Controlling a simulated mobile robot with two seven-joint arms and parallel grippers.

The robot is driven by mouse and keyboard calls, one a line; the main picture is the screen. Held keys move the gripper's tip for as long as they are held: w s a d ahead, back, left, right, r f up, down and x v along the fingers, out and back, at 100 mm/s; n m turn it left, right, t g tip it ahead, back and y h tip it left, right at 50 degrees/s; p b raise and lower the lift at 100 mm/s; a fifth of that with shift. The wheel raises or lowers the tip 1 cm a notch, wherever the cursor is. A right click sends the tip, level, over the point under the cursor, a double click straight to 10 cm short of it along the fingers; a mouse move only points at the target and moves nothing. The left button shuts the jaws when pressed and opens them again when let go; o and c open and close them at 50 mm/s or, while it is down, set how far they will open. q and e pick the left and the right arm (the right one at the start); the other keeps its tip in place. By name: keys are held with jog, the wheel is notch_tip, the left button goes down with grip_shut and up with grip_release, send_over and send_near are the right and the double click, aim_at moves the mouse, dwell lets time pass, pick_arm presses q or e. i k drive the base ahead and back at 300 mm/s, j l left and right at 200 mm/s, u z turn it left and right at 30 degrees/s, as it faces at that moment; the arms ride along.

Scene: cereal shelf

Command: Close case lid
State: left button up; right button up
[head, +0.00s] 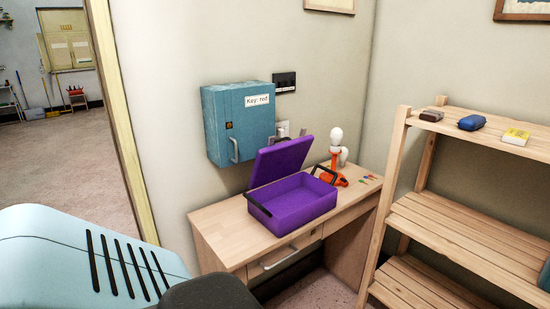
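A purple case (300,205) sits on a light wooden desk (225,222). Its lid (281,160) stands open, tilted up at the back left side. The case has dark handles, one at its front left edge and one at its back right. The inside that I can see looks empty. Neither of my grippers is in the head view.
A blue wall cabinet labelled "Key: red" (258,99) hangs above the desk, close behind the lid. An orange-and-white object (335,158) and small coloured items (369,178) are right of the case. A wooden shelf (450,205) stands at the right. A doorway is at the left.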

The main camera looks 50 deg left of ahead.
aim_at(273, 163)
jog(key=k+j, duration=0.1)
jog(key=j, duration=0.7)
jog(key=k+j, duration=0.1)
jog(key=j, duration=1.45)
jog(key=k+j, duration=0.15)
jog(key=j, duration=0.65)
jog(key=k+j, duration=0.1)
jog(key=j, duration=0.7)
jog(key=i+l+z, duration=0.1)
jog(key=l, duration=0.3)
jog(key=i+l, duration=0.1)
jog(key=l, duration=0.3)
jog(key=i+l+z, duration=0.15)
jog(key=l, duration=0.25)
jog(key=i+l+z, duration=0.1)
jog(key=l, duration=0.3)
jog(key=i+l+z, duration=0.1)
jog(key=l, duration=0.25)
jog(key=i+l, duration=0.2)
jog(key=l, duration=0.2)
jog(key=z, duration=0.05)
